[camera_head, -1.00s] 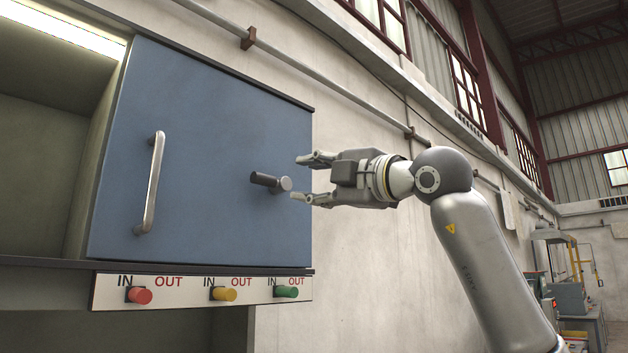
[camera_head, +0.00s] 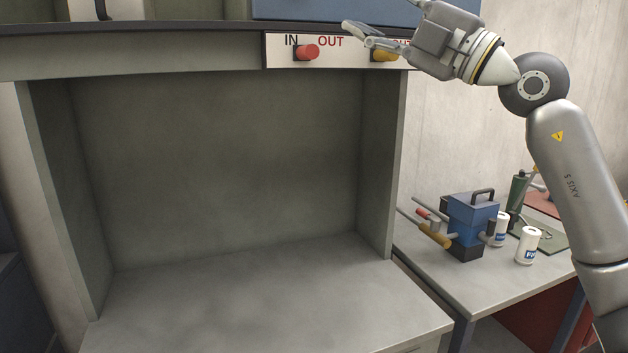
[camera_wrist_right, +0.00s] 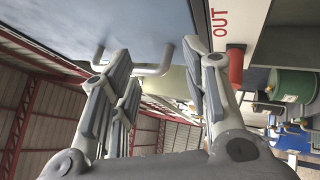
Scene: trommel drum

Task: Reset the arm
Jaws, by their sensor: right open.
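My right gripper (camera_head: 362,38) is open and empty at the top of the head view, with its arm coming in from the right. Its fingers show in front of the IN/OUT panel (camera_head: 282,52), close to the yellow knob (camera_head: 383,55); I cannot tell whether they touch it. The right wrist view shows the spread fingers (camera_wrist_right: 158,78) with nothing between them. Beyond them are the blue door (camera_wrist_right: 120,22) with its metal handle (camera_wrist_right: 152,70), and the red knob (camera_wrist_right: 236,66) beside the word OUT. My left gripper is not in view.
Below the panel is an open, empty grey recess (camera_head: 220,170). A side table (camera_head: 480,285) at the right holds a blue device (camera_head: 473,222) with levers and white cans (camera_head: 528,246). The red knob (camera_head: 308,52) sticks out from the panel.

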